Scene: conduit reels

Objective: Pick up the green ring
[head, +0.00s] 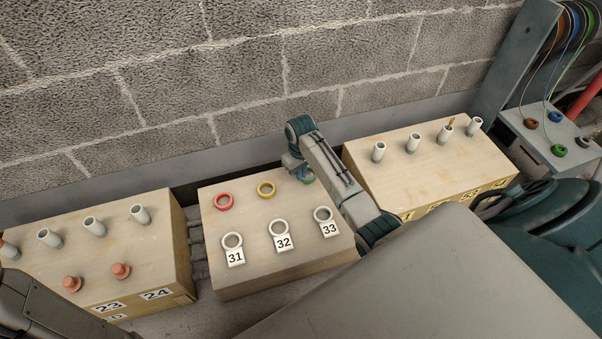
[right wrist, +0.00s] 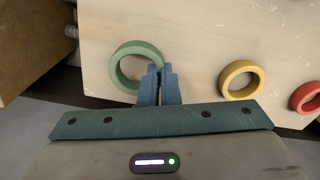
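The green ring (right wrist: 125,78) is at the tip of my right gripper (right wrist: 159,74) in the right wrist view. The two fingers are close together on the ring's right wall, with the ring's band running between them. In the head view, the green ring (head: 309,178) is mostly hidden by my right gripper (head: 302,174), at the back right of the middle block. I cannot tell whether the ring touches the block top. Part of my left arm shows at the lower left of the head view; its fingers do not show.
The middle wooden block (head: 255,204) also holds a red ring (head: 224,208), a yellow ring (head: 258,190) and white rings with tags 31, 32 and 33. Blocks with white pegs stand left (head: 140,262) and right (head: 440,172). A block wall (head: 240,80) rises behind.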

